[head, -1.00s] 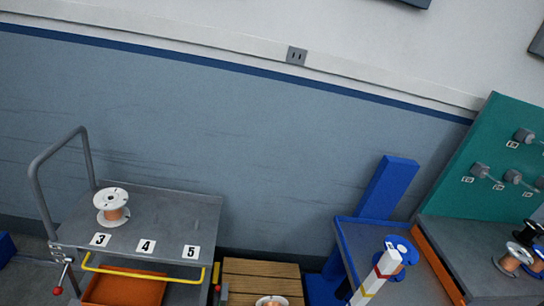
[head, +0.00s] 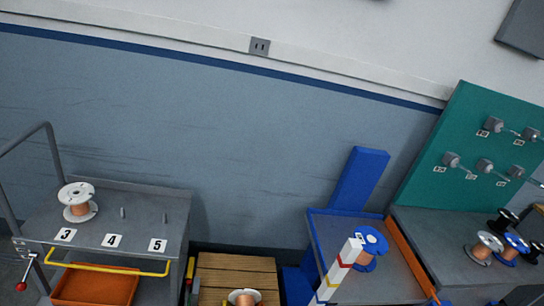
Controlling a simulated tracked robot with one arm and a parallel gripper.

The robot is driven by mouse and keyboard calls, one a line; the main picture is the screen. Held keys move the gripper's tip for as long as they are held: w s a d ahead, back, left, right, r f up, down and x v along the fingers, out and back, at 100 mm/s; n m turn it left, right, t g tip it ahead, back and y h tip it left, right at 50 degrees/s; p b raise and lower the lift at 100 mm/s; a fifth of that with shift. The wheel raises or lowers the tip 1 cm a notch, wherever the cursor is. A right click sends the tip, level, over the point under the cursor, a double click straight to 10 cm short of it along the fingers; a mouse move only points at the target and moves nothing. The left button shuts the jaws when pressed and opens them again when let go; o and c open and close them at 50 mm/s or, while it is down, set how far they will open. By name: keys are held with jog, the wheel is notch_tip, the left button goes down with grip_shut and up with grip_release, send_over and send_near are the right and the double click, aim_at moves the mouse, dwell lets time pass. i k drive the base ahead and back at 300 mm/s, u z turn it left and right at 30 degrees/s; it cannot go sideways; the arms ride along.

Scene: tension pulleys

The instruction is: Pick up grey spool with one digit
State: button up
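A spool with grey flanges and copper wire (head: 485,247) stands on the grey bench top (head: 425,235) at the right. No digit can be read on it from here. A blue spool (head: 512,249) and a black spool (head: 503,223) stand close beside it. A white spool (head: 77,202) stands on the grey cart (head: 150,205) at the left, behind the label 3. Another blue spool (head: 369,247) is at the blue cart, partly behind a striped post. My gripper does not show in this view.
A striped post (head: 338,270) stands before the blue cart (head: 400,280). A pale-rimmed spool (head: 244,298) is at the wooden crate (head: 235,268), cut by the lower edge. A green board (head: 470,130) with several grey pulleys rises behind the bench.

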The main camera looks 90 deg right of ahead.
aim_at(487, 243)
jog(key=u, duration=0.05)
jog(key=k, duration=2.6)
jog(key=z, duration=2.1)
jog(key=i, duration=1)
